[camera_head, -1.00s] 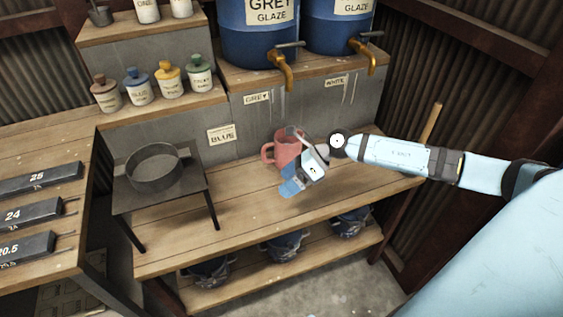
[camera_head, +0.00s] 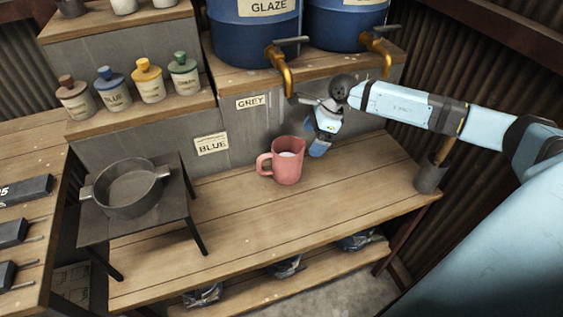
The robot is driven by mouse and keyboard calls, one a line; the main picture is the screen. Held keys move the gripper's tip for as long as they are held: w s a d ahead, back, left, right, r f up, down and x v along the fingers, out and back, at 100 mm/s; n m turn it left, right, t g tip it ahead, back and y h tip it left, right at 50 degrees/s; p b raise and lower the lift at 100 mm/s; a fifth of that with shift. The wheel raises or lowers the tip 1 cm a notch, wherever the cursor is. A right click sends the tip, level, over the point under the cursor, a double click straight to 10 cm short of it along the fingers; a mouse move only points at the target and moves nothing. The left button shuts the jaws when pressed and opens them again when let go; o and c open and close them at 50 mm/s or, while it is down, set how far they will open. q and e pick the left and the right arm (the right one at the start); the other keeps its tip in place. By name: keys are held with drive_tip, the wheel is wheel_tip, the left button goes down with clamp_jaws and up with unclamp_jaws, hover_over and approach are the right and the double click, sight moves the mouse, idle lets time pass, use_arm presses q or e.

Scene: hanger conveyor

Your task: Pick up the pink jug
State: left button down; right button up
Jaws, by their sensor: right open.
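The pink jug (camera_head: 284,168) stands upright on the wooden bench, below the grey glaze tap. Its handle points left, and something pale shows inside its mouth. My right gripper (camera_head: 316,150) is open and empty, above and to the right of the jug, apart from it in the picture. The gripper's fingers point down and its far side is hidden. My left gripper is not in view.
A dark two-handled pot (camera_head: 131,190) stands on a small metal stand (camera_head: 178,208) at the left. Blue glaze barrels (camera_head: 254,40) with brass taps (camera_head: 281,72) sit above the bench (camera_head: 250,225). A grey pot with a wooden handle (camera_head: 430,179) stands at right.

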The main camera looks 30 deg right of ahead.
sight(285, 144)
drive_tip(key=w+a, duration=0.2)
drive_tip(key=a, duration=0.1)
drive_tip(key=w+a, duration=0.1)
drive_tip(key=a, duration=0.1)
drive_tip(key=shift+a, duration=0.25)
drive_tip(key=shift+w+a+f, duration=0.2)
drive_tip(key=shift+a+f, duration=0.1)
drive_tip(key=shift+f, duration=0.2)
drive_tip(key=shift+w+a+f, duration=0.2)
drive_tip(key=shift+a+f, duration=0.1)
drive_tip(key=shift+f, duration=0.15)
drive_tip(key=shift+w+a+f, duration=0.1)
drive_tip(key=shift+f, duration=0.4)
drive_tip(key=c, duration=1.3)
drive_tip(key=shift+c, duration=1.1)
drive_tip(key=shift+r+p, duration=0.15)
drive_tip(key=shift+p, duration=0.15)
